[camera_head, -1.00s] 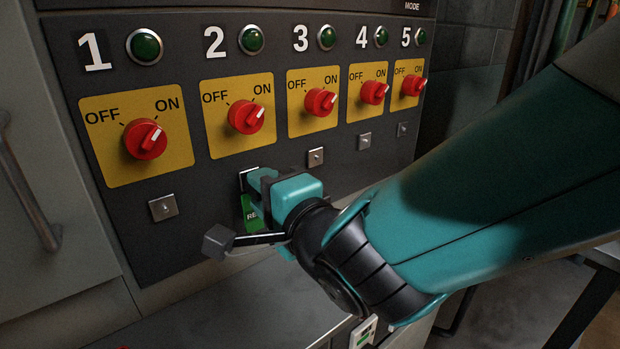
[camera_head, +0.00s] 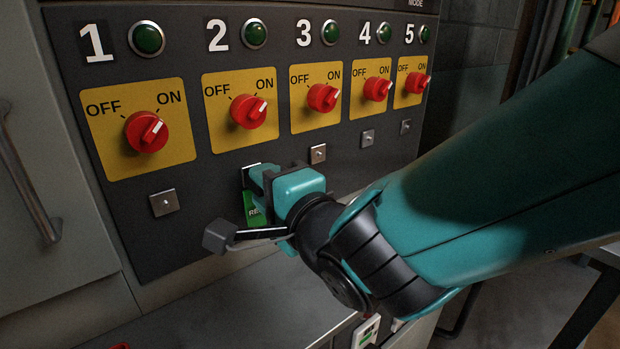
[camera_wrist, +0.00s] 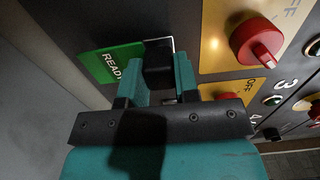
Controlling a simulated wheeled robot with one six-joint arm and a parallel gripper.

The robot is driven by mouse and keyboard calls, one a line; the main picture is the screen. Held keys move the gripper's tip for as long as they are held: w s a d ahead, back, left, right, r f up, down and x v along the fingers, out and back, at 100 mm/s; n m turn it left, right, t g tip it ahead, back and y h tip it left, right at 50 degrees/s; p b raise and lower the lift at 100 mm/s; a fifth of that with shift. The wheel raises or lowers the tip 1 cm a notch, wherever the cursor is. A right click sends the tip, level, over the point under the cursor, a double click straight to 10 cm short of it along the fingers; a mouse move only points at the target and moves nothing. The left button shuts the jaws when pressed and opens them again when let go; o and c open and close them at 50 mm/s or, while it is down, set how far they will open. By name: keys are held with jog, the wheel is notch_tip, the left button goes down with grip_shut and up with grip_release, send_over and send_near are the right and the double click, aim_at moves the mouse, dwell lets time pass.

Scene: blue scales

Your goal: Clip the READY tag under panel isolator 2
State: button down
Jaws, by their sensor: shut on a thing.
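The green READY tag (camera_head: 254,209) hangs at the panel under isolator 2's red knob (camera_head: 248,111), its top edge hidden by my gripper. My gripper (camera_head: 262,178) is shut on the tag, in front of the place where isolator 2's clip would sit. That clip is hidden, so I cannot tell whether the tag is seated in it. The wrist view shows both fingers of my gripper (camera_wrist: 158,72) with a dark block between them.
Square metal clips show under isolator 1 (camera_head: 164,202), isolator 3 (camera_head: 318,153) and the isolators further right. A ledge (camera_head: 240,315) runs below the panel. Another tag (camera_head: 366,331) with a green mark is low by the ledge's right end. A cabinet handle (camera_head: 28,180) is at the left.

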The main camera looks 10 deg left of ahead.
jog(key=shift+w+a, duration=0.3)
jog(key=shift+a, duration=0.05)
dwell(0.5)
jog(key=c, duration=0.8)
grip_release()
jog(key=b+v, duration=1.1)
jog(key=v, duration=0.6)
jog(key=shift+s+d+b, duration=0.1)
jog(key=shift+s+b, duration=0.15)
jog(key=shift+b, duration=0.1)
